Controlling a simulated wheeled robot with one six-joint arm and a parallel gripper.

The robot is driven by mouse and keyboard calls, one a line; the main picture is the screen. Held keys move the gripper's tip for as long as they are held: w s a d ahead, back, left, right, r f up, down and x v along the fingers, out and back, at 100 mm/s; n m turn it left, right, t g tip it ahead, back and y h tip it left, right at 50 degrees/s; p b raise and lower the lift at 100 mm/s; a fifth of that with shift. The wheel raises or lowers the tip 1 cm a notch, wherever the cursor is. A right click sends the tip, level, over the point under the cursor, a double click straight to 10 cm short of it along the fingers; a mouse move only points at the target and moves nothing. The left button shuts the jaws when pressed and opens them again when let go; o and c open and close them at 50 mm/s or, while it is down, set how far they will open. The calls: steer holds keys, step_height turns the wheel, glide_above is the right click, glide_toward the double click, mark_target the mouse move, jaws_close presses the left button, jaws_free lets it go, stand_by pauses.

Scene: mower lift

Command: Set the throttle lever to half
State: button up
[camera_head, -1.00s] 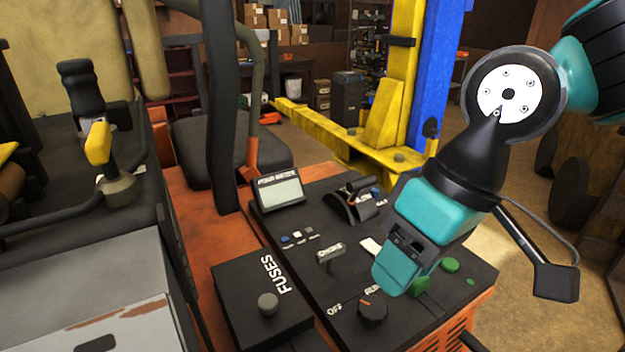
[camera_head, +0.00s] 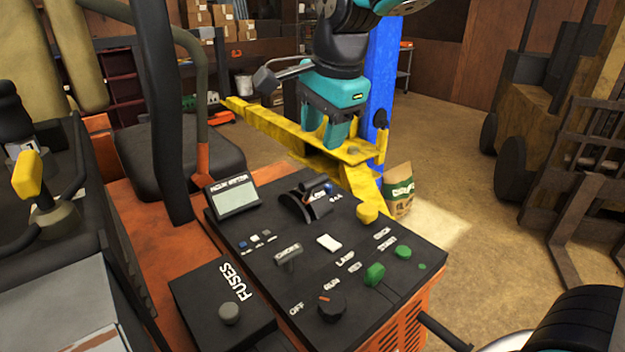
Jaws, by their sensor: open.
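The throttle lever (camera_head: 318,189) appears to be the dark lever on a black curved housing (camera_head: 296,208) at the back of the black control panel (camera_head: 330,254). It leans toward the right; its exact setting is too small to read. White marks stand to its right. My gripper (camera_head: 327,142) points down with two teal fingers parted and empty. In the picture it is above and slightly right of the lever, apart from it.
The panel also bears a display (camera_head: 234,196), a choke handle (camera_head: 289,257), a white switch (camera_head: 329,242), an orange-marked rotary knob (camera_head: 331,306), green buttons (camera_head: 375,274) and a yellow knob (camera_head: 367,213). A yellow lift arm (camera_head: 290,134) lies behind. A fuse box (camera_head: 222,308) is front left.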

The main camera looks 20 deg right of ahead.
mark_target(313, 179)
steer(key=p+x, duration=0.1)
steer(key=x, duration=1.1)
steer(key=shift+p, duration=0.35)
steer(key=shift+c, duration=0.4)
jaws_close()
